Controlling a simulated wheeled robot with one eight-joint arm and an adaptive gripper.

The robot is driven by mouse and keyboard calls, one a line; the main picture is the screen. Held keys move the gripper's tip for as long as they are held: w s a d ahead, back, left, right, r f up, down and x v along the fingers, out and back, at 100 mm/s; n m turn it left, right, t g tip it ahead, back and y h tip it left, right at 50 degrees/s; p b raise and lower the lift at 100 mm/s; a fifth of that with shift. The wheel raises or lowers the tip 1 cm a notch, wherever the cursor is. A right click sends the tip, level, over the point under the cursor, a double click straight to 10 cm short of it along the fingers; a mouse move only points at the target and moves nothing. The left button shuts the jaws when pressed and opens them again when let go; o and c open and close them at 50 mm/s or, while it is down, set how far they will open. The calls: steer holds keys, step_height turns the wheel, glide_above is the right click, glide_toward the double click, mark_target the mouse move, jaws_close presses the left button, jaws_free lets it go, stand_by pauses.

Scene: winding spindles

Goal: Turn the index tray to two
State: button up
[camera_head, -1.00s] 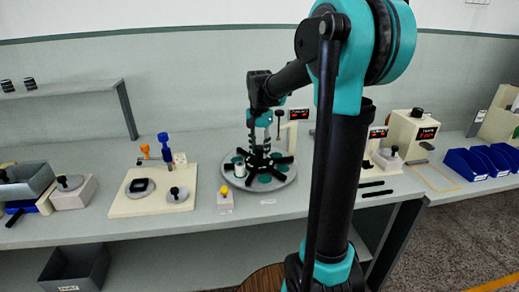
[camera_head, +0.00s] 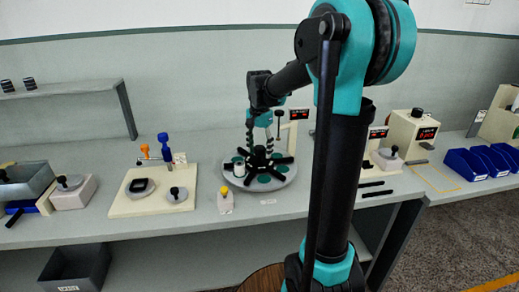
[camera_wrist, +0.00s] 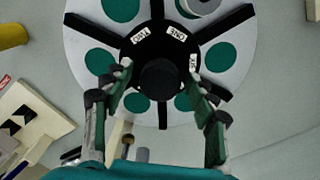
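The index tray (camera_head: 281,179) is a round grey disc on the table with green round spots and a black spoked hub. It fills the top of the wrist view (camera_wrist: 82,28). Labels TWO, ONE and SIX read on the hub there. A white spool (camera_head: 239,170) stands on the tray's front left, and its edge shows beyond the ONE label in the wrist view. The black centre knob (camera_wrist: 160,80) lies between the fingertips of my gripper (camera_wrist: 158,76). The fingers are apart, with visible gaps to the knob on both sides. In the head view my gripper (camera_head: 259,137) hangs above the hub.
A small white block with a yellow button (camera_head: 225,200) stands in front of the tray. A cream board (camera_head: 150,203) with a dark dial is to the left. A post with a red display (camera_head: 299,114) rises behind the tray. Blue bins (camera_head: 470,163) stand far right.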

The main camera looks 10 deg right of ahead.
step_height(320, 180, up, 12)
stand_by(0.6)
